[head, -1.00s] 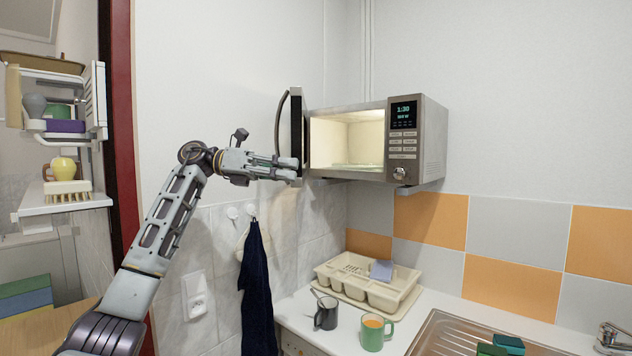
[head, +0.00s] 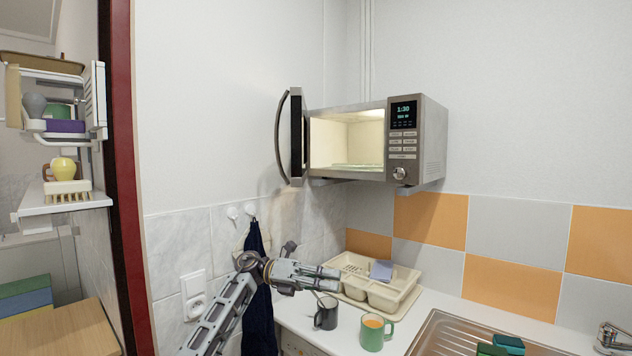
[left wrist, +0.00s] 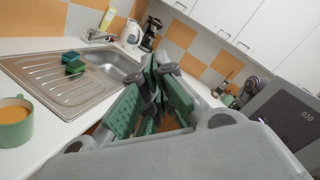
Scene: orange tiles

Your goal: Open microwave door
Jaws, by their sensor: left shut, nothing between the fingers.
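The microwave (head: 418,140) is mounted on the wall, with its lit interior showing. Its door (head: 297,138) stands swung open to the left, seen nearly edge-on, with a curved dark handle (head: 280,138) on its outer side. My left gripper (head: 338,278) is well below the microwave, over the counter's left end, and apart from the door. It is shut and empty; its fingers also show in the left wrist view (left wrist: 155,85). My right gripper is in neither view.
A grey mug (head: 327,313) and a green mug (head: 373,336) stand on the counter near my left gripper. Behind them is a cream dish rack (head: 384,294). A dark towel (head: 257,300) hangs behind my left arm. A metal sink (head: 450,338) lies to the right.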

